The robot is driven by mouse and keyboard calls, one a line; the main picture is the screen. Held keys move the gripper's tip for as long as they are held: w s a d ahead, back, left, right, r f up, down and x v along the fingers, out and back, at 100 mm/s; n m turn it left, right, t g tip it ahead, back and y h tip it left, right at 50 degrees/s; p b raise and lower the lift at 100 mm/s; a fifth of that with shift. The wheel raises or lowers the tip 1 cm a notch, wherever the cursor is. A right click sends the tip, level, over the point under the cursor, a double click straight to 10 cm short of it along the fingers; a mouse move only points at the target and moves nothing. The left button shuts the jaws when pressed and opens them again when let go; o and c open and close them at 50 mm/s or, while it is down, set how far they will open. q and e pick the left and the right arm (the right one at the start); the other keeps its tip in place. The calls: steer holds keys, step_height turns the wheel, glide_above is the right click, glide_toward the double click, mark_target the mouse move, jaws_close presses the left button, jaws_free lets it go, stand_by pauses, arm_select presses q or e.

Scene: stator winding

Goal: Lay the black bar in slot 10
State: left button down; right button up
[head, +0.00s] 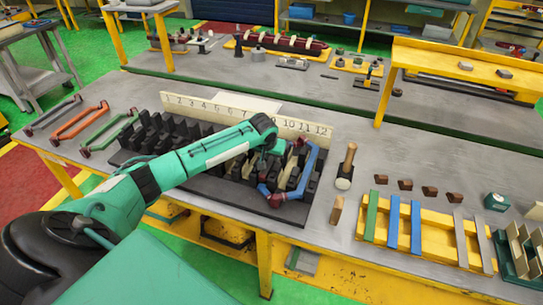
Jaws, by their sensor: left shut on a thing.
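The slotted black stator block (262,207) lies on the near bench, with a cream strip numbered 1 to 12 (180,103) along its back. My left gripper (277,160) is over the right part of the block, around slots 9 to 10. It is shut on a piece, which I take to be the black bar; the wrist hides most of it, and it blends with the dark teeth. I cannot tell whether it touches the slot. A blue coil with red ends (314,160) sits beside the gripper on the block's right end. My right gripper is not in view.
Grey, orange (82,121) and green coils lie at left. Right of the block are a wooden-handled mallet (347,166), a wooden block (336,212), and a yellow rack (435,228) with green, blue and grey strips. Brown blocks lie behind the rack. A second bench stands behind.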

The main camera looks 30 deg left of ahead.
arm_select(q)
steer(key=shift+f, duration=0.45)
stand_by(0.5)
steer(key=c, duration=1.2)
jaws_free()
steer(key=shift+o, duration=0.2)
steer(key=shift+r, duration=0.1)
steer(key=shift+r+p, duration=0.6)
steer(key=shift+p, duration=0.45)
steer(key=shift+r, duration=0.15)
